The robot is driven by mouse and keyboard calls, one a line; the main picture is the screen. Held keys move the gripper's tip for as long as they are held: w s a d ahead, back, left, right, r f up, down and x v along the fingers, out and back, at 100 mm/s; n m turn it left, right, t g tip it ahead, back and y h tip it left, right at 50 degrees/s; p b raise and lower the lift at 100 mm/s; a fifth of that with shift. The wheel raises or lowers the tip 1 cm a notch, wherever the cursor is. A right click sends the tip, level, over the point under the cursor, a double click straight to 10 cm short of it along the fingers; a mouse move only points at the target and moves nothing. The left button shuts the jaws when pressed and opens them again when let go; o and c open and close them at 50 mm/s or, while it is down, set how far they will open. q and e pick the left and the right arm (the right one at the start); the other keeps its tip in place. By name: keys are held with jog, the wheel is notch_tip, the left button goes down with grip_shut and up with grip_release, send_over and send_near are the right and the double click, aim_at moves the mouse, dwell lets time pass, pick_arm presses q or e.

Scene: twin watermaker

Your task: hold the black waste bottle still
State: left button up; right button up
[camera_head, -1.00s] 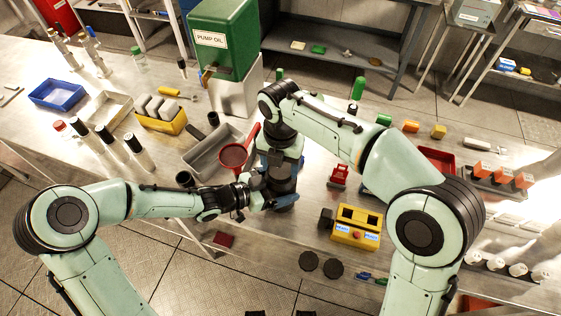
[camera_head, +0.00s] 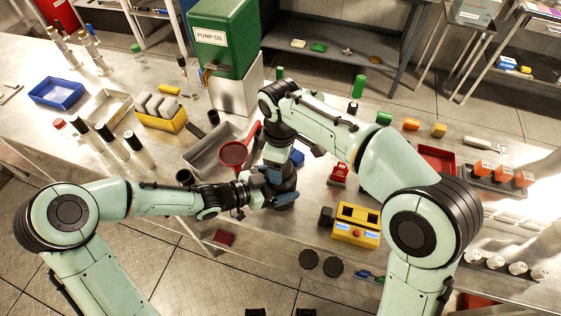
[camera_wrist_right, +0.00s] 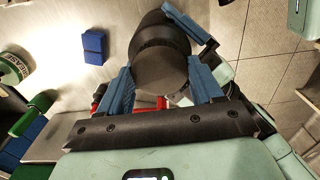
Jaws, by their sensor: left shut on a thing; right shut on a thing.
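The black waste bottle (camera_head: 286,186) stands on the bench near its front edge. It is partly covered by both grippers. My left gripper (camera_head: 276,196) reaches in from the left and is shut around the bottle's lower part, a blue finger along its front side. My right gripper (camera_wrist_right: 162,74) comes down over the bottle. In the right wrist view its two blue fingers are on either side of the bottle's round dark top (camera_wrist_right: 160,68), shut on it. A blue left finger shows beside the bottle there. Whether the top is a separate cap, I cannot tell.
A red funnel (camera_head: 233,154) and a grey tray (camera_head: 196,160) are left of the bottle. A blue block (camera_head: 297,158) is just behind it. A yellow button box (camera_head: 356,225) and a red object (camera_head: 339,174) stand to the right.

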jog(key=shift+m, duration=0.9)
jog(key=shift+r, duration=0.1)
jog(key=o, duration=1)
jog(key=shift+r, duration=2.2)
jog(key=shift+c, duration=0.4)
